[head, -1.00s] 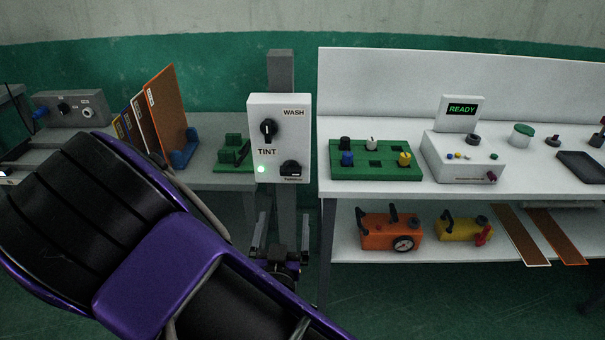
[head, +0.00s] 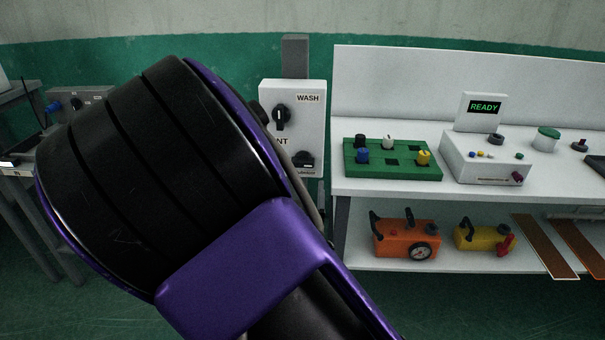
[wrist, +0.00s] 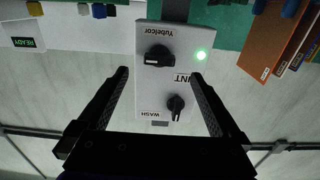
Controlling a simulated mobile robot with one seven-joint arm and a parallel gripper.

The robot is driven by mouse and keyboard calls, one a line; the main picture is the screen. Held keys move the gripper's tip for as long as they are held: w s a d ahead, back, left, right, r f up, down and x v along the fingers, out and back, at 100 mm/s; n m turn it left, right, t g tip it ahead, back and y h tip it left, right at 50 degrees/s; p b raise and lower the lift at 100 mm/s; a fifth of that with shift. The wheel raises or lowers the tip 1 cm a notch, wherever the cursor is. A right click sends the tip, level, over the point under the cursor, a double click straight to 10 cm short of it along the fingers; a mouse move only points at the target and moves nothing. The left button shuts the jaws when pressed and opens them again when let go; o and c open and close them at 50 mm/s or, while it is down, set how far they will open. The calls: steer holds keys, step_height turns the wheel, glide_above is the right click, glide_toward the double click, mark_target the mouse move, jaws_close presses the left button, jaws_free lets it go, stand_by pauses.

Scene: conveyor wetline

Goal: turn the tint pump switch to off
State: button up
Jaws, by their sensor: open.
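The white switch box (head: 314,130) stands on a grey post, partly hidden behind my arm in the head view. The WASH knob (head: 281,116) is its upper knob, with its handle upright. The lower knob (head: 303,159), below the half-hidden TINT label, lies with its handle roughly level. The wrist view shows the box upside down, with the tint knob (wrist: 158,56), a lit green lamp (wrist: 201,54) beside it and the WASH knob (wrist: 175,103). My gripper (wrist: 162,77) is open and empty, its fingers spread either side of the box in that picture. I see no contact.
A white bench (head: 345,185) to the right holds a green block board (head: 392,172) and a READY unit (head: 485,158). An orange pump (head: 405,240) and a yellow one (head: 478,237) sit on its lower shelf. A grey control box (head: 90,100) is at the far left.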

mark_target(303, 162)
steer(key=w, duration=0.8)
steer(key=shift+d, duration=0.15)
steer(key=shift+c, duration=0.2)
steer(key=c, duration=1.3)
steer(key=shift+c, duration=0.2)
